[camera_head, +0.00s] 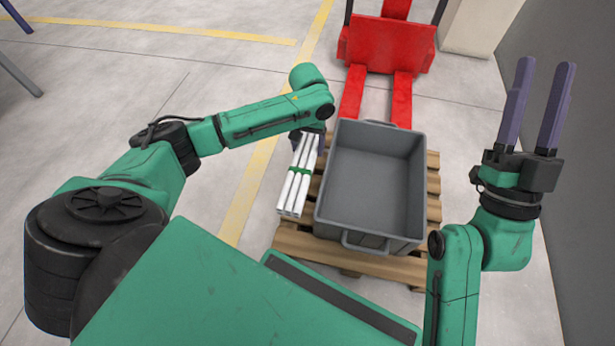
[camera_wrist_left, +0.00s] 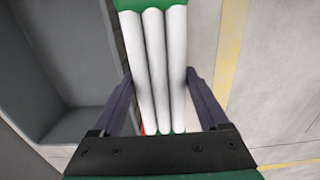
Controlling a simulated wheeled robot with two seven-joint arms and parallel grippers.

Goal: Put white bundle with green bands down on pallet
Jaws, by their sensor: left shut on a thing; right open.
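The white bundle with green bands (camera_head: 297,180) is a set of white pipes beside the grey bin, at the left part of the wooden pallet (camera_head: 318,247). My left gripper (camera_head: 307,142) is at its far end. In the left wrist view the bundle (camera_wrist_left: 155,62) lies between the two fingers of my left gripper (camera_wrist_left: 158,98), which is shut on it. Whether the bundle touches the pallet cannot be told. My right gripper (camera_head: 538,105) is open and empty, fingers pointing up, at the right.
A grey bin (camera_head: 376,165) stands on the pallet just right of the bundle; its wall (camera_wrist_left: 98,95) also shows in the left wrist view. A red pallet jack (camera_head: 388,45) is behind the pallet. A grey wall (camera_head: 575,150) is at the right. Floor left of the pallet is clear.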

